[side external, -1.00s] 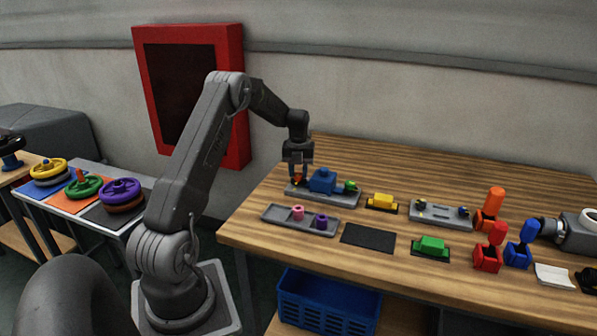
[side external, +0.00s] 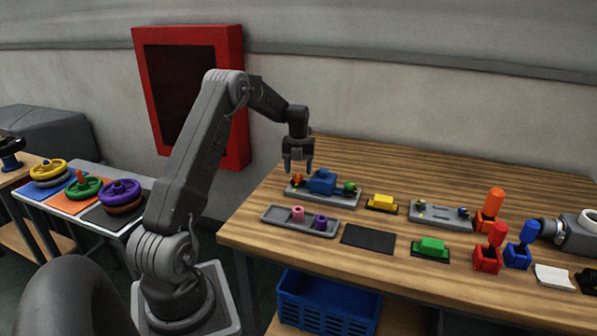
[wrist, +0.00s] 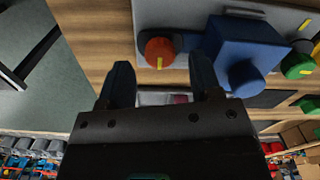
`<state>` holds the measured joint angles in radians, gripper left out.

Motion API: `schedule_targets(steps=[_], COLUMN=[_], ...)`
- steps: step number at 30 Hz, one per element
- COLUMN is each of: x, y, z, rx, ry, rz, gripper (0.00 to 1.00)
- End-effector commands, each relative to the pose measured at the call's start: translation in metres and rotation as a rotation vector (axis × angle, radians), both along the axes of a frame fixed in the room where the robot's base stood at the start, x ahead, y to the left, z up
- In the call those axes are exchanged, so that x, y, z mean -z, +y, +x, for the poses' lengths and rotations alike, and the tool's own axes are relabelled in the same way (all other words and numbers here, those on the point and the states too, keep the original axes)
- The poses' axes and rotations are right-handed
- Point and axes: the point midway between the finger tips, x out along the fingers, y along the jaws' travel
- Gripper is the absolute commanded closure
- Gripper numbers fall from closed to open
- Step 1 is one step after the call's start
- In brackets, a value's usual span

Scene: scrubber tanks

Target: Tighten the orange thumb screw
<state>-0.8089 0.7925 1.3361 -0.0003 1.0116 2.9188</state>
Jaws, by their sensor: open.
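The orange thumb screw (side external: 297,179) stands at the left end of a grey plate (side external: 345,199), left of a blue block (side external: 322,181). In the wrist view the orange screw (wrist: 160,52) shows a round head with a yellow mark and sits close beside the blue block (wrist: 240,50). My gripper (side external: 298,168) is open and empty, just above the orange screw and apart from it. In the wrist view my two dark fingers (wrist: 160,85) are spread, with the screw beyond their tips.
A green knob (side external: 350,187) sits at the plate's right end. A grey tray (side external: 270,213) with pink and purple pieces lies in front. A yellow block (side external: 382,201) and a green block (side external: 430,246) stand to the right. A black mat (side external: 368,237) is bare.

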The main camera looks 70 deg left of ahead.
Motion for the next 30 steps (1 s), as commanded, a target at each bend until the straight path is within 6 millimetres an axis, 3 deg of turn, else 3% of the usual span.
schedule_targets(steps=[9, 15, 21, 30], x=[-0.071, -0.106, -0.122, -0.124], y=[0.000, 0.000, 0.000, 0.000], z=[0.000, 0.000, 0.000, 0.000], rx=[0.000, 0.000, 0.000, 0.000], ry=[-0.005, -0.003, -0.001, -0.001], rz=[0.004, 0.003, 0.000, 0.000], gripper=[0.42, 0.42, 0.42, 0.42])
